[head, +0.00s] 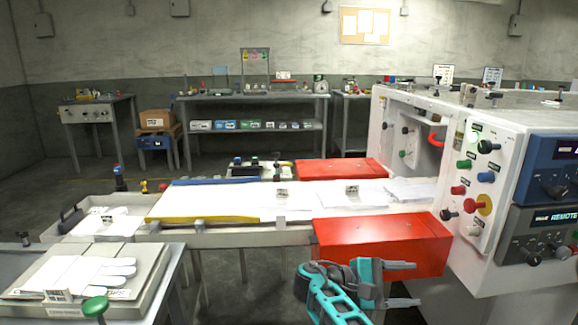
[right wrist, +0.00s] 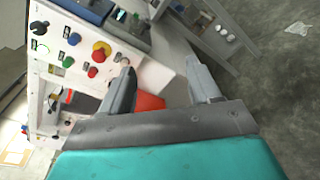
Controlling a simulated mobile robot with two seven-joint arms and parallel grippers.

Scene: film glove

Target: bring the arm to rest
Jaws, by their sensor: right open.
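My right gripper (head: 402,284) shows at the bottom of the head view, in front of the near red box (head: 380,243) of the machine. Its teal arm comes up from the lower edge. In the right wrist view its two grey fingers (right wrist: 163,88) stand apart with nothing between them. The white machine (right wrist: 120,35) with knobs lies beyond the fingers there, and the floor shows at the right. My left gripper is in neither view.
The machine (head: 457,150) with control panels fills the right side. A long feed table with white sheets (head: 340,196) runs left from it. A tray holding a white glove shape (head: 88,275) and a green knob (head: 95,306) are at the lower left. Benches (head: 250,97) line the back wall.

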